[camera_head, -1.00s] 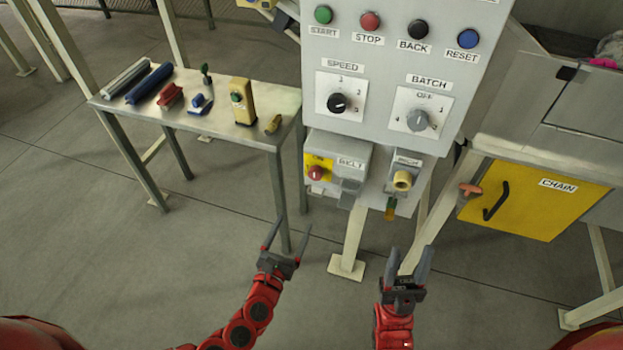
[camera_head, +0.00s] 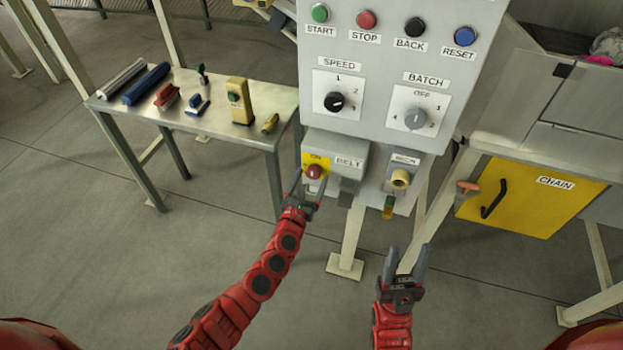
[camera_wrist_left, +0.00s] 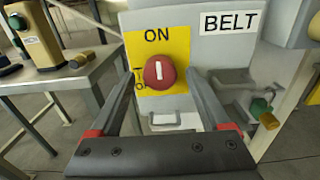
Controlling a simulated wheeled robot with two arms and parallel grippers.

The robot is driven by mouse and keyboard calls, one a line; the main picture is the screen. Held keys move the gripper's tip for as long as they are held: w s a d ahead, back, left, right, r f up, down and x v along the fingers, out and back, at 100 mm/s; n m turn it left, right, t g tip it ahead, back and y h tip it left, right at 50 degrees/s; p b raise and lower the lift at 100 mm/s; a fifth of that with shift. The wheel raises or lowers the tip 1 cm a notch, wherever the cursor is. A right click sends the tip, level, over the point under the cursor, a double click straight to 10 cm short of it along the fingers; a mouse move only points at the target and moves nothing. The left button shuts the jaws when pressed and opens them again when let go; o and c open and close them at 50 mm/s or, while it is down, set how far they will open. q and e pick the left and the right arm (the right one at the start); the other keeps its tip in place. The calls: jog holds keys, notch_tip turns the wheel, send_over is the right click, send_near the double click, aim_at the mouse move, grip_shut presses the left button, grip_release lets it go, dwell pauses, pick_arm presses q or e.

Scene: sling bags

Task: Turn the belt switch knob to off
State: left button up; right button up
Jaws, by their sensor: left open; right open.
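The belt switch knob (camera_head: 314,171) is a red round knob on a yellow plate (camera_head: 318,160), on a grey box labelled BELT under the control panel. In the left wrist view the knob (camera_wrist_left: 159,72) has a white mark pointing up toward ON. OFF lettering at the plate's lower left is partly hidden. My left gripper (camera_head: 311,186) is open just in front of the knob. In the left wrist view its fingers (camera_wrist_left: 162,78) frame the knob on both sides; I cannot tell whether they touch it. My right gripper (camera_head: 408,262) is open and empty, lower right, away from the panel.
The control panel (camera_head: 380,60) above carries buttons and SPEED and BATCH dials. A brass-coloured knob (camera_head: 399,180) is right of the BELT box. A metal table (camera_head: 235,132) with tools stands left. A yellow CHAIN door (camera_head: 530,200) is at right. Floor in front is clear.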

pick_arm(q)
jog(key=shift+w+d, duration=0.15)
jog(key=shift+w, duration=0.2)
jog(key=shift+c, duration=0.2)
grip_shut()
